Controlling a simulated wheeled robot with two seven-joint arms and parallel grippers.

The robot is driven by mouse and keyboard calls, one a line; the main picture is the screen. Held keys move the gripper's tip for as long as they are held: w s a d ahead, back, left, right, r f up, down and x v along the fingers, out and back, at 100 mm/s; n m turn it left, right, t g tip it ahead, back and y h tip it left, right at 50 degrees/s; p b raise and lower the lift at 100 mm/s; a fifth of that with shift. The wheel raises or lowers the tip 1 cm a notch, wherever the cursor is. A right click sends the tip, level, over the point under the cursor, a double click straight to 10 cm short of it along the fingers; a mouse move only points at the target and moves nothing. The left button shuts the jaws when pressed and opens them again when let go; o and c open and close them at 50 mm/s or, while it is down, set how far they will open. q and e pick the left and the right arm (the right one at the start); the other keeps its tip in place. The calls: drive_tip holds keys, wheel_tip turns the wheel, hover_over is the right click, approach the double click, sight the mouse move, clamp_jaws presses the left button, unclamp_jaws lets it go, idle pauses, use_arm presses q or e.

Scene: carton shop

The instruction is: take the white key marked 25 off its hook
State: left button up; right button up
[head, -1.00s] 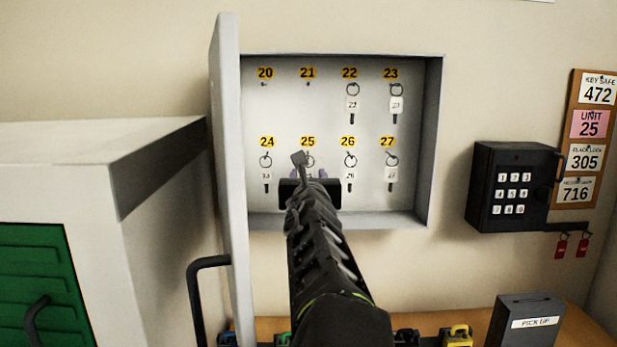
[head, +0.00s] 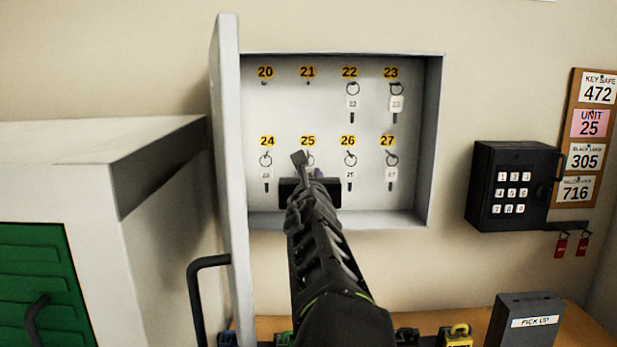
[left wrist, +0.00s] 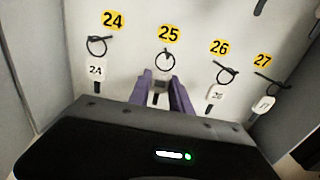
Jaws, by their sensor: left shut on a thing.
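The white key marked 25 (left wrist: 161,85) hangs by its ring from the hook under the yellow 25 label (left wrist: 168,34) in the left wrist view. My left gripper (left wrist: 160,84) is shut on this key's tag, with purple fingers on either side of it. In the head view my left gripper (head: 310,174) is in front of hook 25, and the arm hides the key and most of its ring. The ring still appears to be around the hook. My right gripper is not in view.
The open key cabinet (head: 434,140) has its door (head: 229,180) swung out at the left. Keys 24 (left wrist: 96,72), 26 (left wrist: 215,93) and 27 (left wrist: 264,103) hang close beside. A black keypad box (head: 510,185) is on the wall at right.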

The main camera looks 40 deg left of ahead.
use_arm(q)
drive_tip(key=shift+r, duration=0.2)
drive_tip(key=shift+s+d+r+p, duration=0.1)
drive_tip(key=shift+s+r+p, duration=0.05)
drive_tip(key=shift+r+p, duration=0.3)
drive_tip(key=shift+d+f, duration=0.1)
drive_tip(key=shift+f, duration=0.05)
idle(0.4)
drive_tip(key=v, duration=0.8)
drive_tip(key=shift+s, duration=0.2)
idle(0.5)
